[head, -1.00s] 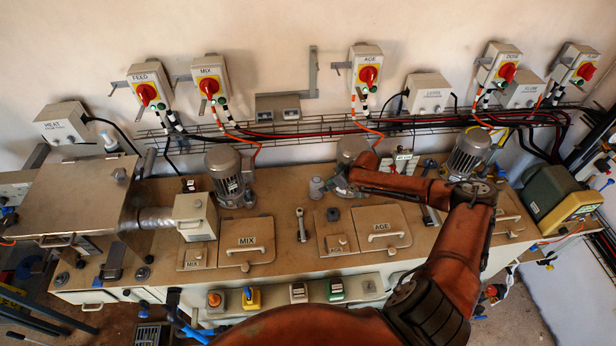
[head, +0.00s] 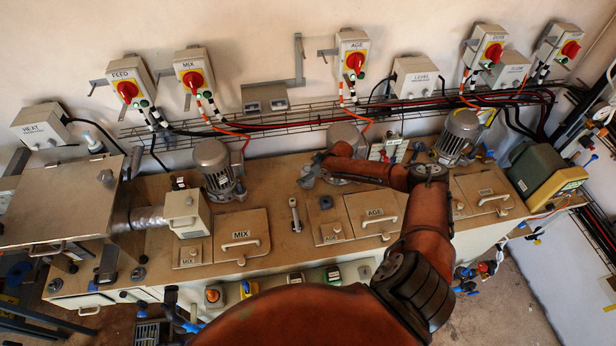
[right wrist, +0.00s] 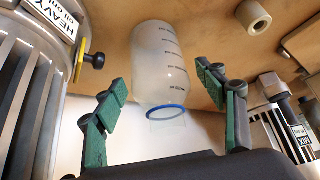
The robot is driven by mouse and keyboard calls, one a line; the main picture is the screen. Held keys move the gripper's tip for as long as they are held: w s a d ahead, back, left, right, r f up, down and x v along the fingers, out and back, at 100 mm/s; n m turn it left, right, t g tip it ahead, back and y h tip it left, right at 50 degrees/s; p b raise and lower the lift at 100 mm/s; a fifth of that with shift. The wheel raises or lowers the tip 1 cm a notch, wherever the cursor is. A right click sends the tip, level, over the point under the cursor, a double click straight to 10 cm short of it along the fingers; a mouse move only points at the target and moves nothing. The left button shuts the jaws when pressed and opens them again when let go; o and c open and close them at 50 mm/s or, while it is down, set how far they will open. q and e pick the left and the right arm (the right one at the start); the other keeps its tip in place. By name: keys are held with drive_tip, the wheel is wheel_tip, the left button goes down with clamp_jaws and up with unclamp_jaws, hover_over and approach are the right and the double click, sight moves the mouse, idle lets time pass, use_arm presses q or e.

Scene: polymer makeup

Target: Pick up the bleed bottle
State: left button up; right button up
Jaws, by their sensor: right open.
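The bleed bottle (right wrist: 160,65) is a translucent, graduated bottle with a blue ring at its near end in the right wrist view. My right gripper (right wrist: 162,88) is open, with a green-padded finger on each side of the bottle and a visible gap on both sides. In the head view my right gripper (head: 310,172) is over the bench, left of the motor behind the AGE hatch. The bottle cannot be told clearly from the gripper there. My left gripper is not in view.
A ribbed motor (right wrist: 30,75) with a "HEAVY" label stands close at the left in the right wrist view. The AGE hatch (head: 372,212) and MIX hatch (head: 240,235) lie on the bench.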

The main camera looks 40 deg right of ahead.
drive_tip(key=shift+c, duration=0.3)
drive_tip(key=c, duration=1.3)
